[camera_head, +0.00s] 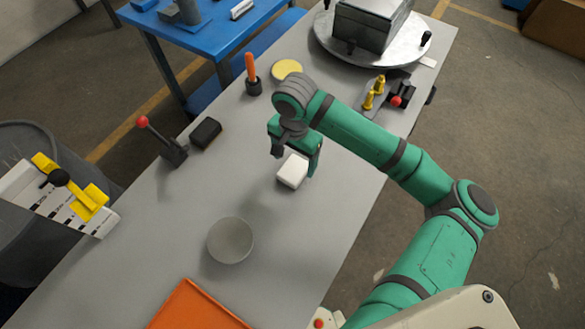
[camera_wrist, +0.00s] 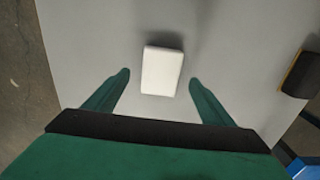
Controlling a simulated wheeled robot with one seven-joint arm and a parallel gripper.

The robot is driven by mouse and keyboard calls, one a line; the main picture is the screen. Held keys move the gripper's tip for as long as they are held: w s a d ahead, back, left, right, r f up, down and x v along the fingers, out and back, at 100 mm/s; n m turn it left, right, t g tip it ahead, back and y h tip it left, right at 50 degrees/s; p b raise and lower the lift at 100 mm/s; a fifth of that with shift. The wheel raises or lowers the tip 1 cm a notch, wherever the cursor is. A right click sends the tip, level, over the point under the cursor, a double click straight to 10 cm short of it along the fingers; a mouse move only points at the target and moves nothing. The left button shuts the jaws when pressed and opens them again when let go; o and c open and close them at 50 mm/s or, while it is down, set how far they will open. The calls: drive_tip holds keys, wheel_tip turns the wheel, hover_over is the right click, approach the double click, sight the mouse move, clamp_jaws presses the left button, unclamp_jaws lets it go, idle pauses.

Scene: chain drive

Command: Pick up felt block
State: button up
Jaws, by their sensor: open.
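A small white block, which looks like the felt block (camera_head: 292,172), lies on the grey table below my gripper (camera_head: 296,158). In the wrist view the white block (camera_wrist: 162,71) sits just ahead of and between the two green fingertips (camera_wrist: 159,78), with a gap on each side. My gripper is open and holds nothing. The fingers appear to be above the block, but the exact height is hard to tell. The block's underside is hidden.
A dark block (camera_head: 205,133) and a red-knobbed lever (camera_head: 172,149) stand to the left. A grey round dish (camera_head: 230,241) and an orange tray (camera_head: 196,308) are nearer. Yellow brass-like pieces (camera_head: 375,92) stand right, and an orange-handled tool (camera_head: 251,73) behind.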

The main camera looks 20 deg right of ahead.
sight(294, 169)
drive_tip(key=shift+s+f, duration=0.15)
drive_tip(key=shift+f, duration=0.35)
drive_tip(key=shift+w+f, duration=0.15)
drive_tip(key=shift+f, duration=1.1)
drive_tip(key=shift+w+f, duration=0.15)
drive_tip(key=shift+f, duration=1.1)
drive_tip(key=c, duration=1.2)
